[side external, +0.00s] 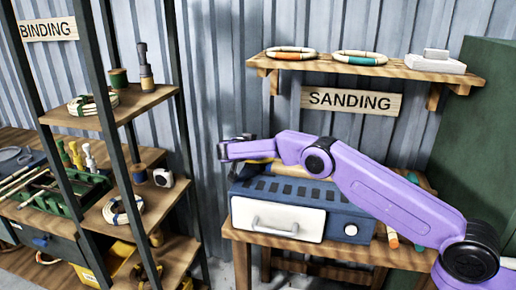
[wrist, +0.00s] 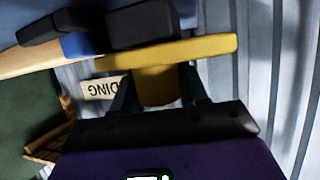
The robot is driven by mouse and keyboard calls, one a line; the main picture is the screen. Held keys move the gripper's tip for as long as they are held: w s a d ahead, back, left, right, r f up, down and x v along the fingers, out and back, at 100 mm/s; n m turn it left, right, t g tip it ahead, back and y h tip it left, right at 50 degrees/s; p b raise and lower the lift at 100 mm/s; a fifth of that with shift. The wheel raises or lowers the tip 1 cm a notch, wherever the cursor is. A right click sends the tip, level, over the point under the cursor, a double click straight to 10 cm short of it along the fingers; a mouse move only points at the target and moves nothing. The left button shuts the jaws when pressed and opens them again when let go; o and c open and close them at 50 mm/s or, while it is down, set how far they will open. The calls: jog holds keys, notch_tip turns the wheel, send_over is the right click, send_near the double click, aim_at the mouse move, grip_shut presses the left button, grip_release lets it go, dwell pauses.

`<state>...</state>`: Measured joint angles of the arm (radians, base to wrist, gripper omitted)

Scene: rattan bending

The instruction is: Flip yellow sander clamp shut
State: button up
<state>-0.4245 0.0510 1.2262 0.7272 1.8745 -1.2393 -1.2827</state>
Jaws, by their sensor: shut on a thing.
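The blue sander (side external: 345,205) with a white front drawer (side external: 278,219) stands on the wooden bench under the SANDING sign. My gripper (side external: 228,148) is at the sander's upper left. In the wrist view my gripper (wrist: 158,85) has its dark fingers on either side of the yellow clamp (wrist: 170,54), shut on it. The clamp shows there as a wide yellow bar with a tab reaching down between the fingers. In the side view only a little yellow shows under my arm, and the clamp's exact angle is hidden.
A shelf (side external: 375,69) with coiled rattan rings and a pale block hangs above the sander. A dark metal rack (side external: 165,92) with spools and coils stands at the left. A green cabinet (side external: 480,130) is at the right.

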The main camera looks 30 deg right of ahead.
jog(key=shift+d+r, duration=0.1)
jog(key=o, duration=1)
jog(key=shift+c, duration=0.2)
jog(key=v, duration=1.7)
jog(key=shift+a, duration=0.2)
jog(key=shift+s, duration=0.1)
